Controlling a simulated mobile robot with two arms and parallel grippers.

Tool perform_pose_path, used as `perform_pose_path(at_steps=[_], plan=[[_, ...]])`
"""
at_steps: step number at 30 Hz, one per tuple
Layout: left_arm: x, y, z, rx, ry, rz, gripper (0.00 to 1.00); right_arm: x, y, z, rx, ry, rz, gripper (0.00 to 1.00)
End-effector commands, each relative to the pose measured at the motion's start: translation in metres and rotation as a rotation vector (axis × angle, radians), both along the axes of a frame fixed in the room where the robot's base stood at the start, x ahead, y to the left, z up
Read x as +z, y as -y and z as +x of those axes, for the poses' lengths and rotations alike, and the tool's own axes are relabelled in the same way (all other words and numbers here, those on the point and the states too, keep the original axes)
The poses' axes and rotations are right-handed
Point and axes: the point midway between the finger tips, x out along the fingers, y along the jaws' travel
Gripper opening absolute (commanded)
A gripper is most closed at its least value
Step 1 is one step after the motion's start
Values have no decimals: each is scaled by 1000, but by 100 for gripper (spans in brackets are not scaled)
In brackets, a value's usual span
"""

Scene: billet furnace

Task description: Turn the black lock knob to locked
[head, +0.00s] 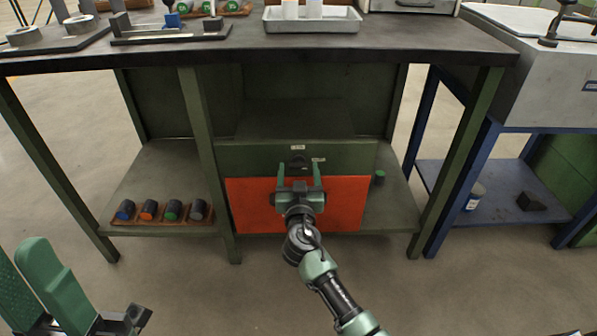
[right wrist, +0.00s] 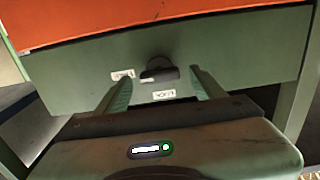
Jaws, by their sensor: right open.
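The black lock knob (head: 298,161) sits on the green drawer front (head: 235,157) under the bench, above an orange panel. In the right wrist view, where the picture is upside down, the knob (right wrist: 159,69) looks like a dark rounded knob with a roughly level bar. Two small white labels (right wrist: 122,75) (right wrist: 164,95) sit by it; their wording is too small to read surely. My right gripper (head: 299,172) is open and empty, its fingers pointing at the drawer front on either side of the knob, apart from it. My left gripper (head: 38,285) is at the lower left, fingers apart, empty.
The orange panel (head: 247,207) lies below the drawer. The bench top (head: 235,43) overhangs above, with a grey tray (head: 312,27) on it. A bench leg (head: 195,130) stands left of the drawer.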

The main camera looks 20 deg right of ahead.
Motion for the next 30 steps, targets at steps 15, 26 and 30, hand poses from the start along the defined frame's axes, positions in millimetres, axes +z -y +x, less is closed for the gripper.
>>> perform_pose_path(at_steps=[15, 26, 30], plan=[[-1, 0, 0, 0, -1, 0, 36, -1, 0, -1, -1, -7, -22, 7], [-8, 0, 1, 0, -2, 1, 36, -2, -1, 0, 0, -67, -225, 7], [-10, 0, 0, 0, -2, 1, 36, -2, -2, 0, 0, -103, -349, 7]])
